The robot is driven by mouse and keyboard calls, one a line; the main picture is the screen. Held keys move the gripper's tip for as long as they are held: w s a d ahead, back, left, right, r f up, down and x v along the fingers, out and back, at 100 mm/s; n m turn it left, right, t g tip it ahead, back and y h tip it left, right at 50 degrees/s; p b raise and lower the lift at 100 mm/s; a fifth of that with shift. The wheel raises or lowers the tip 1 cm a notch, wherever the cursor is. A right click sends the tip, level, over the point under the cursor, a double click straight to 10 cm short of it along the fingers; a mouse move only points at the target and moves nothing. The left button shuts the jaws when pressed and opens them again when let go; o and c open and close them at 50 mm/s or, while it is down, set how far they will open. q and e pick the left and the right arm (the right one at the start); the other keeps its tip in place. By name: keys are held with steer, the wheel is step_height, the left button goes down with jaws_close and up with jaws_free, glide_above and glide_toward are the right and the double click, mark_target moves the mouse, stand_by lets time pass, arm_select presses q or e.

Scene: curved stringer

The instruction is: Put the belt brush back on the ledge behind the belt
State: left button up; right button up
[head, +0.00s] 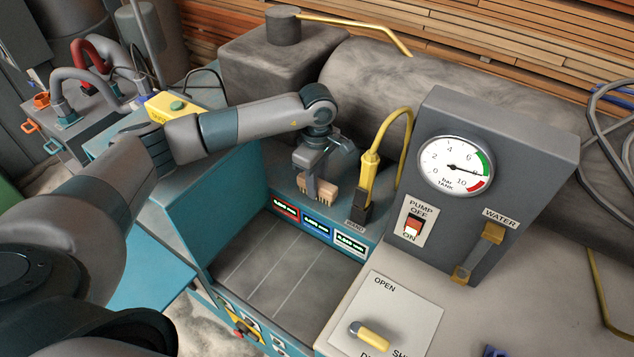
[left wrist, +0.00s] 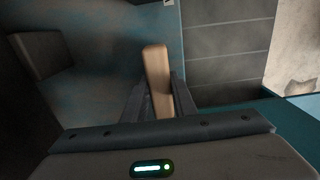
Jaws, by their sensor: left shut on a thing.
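The belt brush (head: 328,194), a small block with a pale wooden body, is between the fingers of my left gripper (head: 311,186), low over the teal ledge (head: 283,180) behind the belt. Whether it touches the ledge cannot be told. In the left wrist view its wooden top (left wrist: 156,68) shows between the two dark fingers of my left gripper (left wrist: 160,88), shut on it. The bristles are hidden there. The grey belt (head: 290,268), with pale cross lines, lies in front of the ledge and is bare. My right gripper is out of view.
A yellow-handled wand (head: 369,165) stands in a dark holder right of the brush. Small displays (head: 317,224) line the ledge's front. A grey panel with a gauge (head: 456,166), pump switch and water lever stands to the right. A large grey cylinder (head: 370,85) lies behind.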

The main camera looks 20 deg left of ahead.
arm_select(q)
steer(key=o, duration=1)
steer(key=shift+r, duration=0.1)
steer(key=shift+r+p, duration=0.15)
steer(key=shift+p, duration=0.25)
step_height(320, 180, up, 12)
steer(key=b, duration=0.6)
